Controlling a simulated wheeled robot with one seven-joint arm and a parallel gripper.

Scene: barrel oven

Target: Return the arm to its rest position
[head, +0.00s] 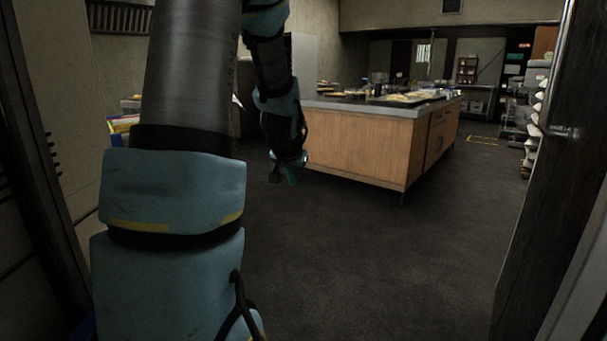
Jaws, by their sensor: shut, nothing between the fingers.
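My arm rises on the left of the head view and bends over at the top. Its forearm hangs down to my gripper (287,176), which points at the floor in front of the left end of the wooden counter. The gripper is small and dark here, shut and empty. It is apart from the counter and the floor. No barrel oven can be made out in this view.
A wooden counter (360,143) with a grey top carrying several items stands in the middle of the room. A dark door (540,170) with a metal handle stands at the right. The dark floor (370,265) ahead is clear.

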